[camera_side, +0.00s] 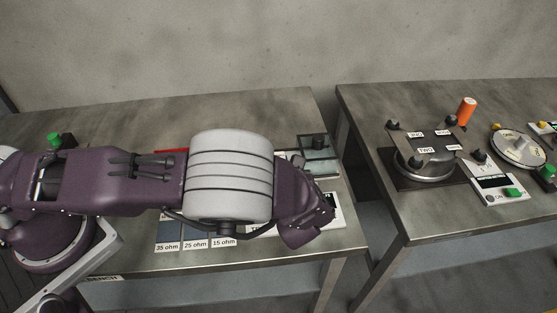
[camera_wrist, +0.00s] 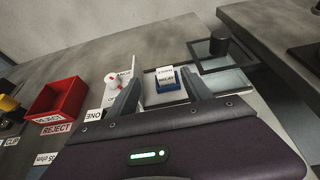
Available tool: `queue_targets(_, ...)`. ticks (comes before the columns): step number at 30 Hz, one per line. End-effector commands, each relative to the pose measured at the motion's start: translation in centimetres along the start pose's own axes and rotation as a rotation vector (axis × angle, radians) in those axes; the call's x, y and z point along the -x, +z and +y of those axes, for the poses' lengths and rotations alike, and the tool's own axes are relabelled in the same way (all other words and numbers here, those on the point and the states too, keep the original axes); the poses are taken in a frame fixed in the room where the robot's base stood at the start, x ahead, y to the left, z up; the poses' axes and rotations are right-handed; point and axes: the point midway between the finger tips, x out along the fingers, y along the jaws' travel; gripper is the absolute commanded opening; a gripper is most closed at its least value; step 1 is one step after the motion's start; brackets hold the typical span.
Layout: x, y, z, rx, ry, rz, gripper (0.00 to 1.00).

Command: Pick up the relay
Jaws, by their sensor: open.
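The relay (camera_wrist: 166,80) is a small blue block with a white label reading "RELAY". In the wrist view it sits on a pale plate. My gripper (camera_wrist: 162,76) is open, with one dark finger to the left of the relay and one to the right in the picture. Nothing is held between them. I cannot tell how far the fingertips are above the relay. In the side view my purple arm hides the relay and the fingers.
A red reject bin (camera_wrist: 57,101) and a white rotary switch (camera_wrist: 118,81) are left of the fingers in the wrist view. A dark-framed fixture with a black knob (camera_wrist: 218,47) stands close on the right. A second table (camera_side: 440,225) lies across a gap.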

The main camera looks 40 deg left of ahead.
Motion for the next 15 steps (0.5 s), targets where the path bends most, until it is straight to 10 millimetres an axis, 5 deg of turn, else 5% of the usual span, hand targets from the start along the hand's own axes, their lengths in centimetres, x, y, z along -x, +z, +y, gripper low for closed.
queue_targets(15, -7.2, -0.6, -0.8, 0.0, 0.001, 0.0, 0.58)
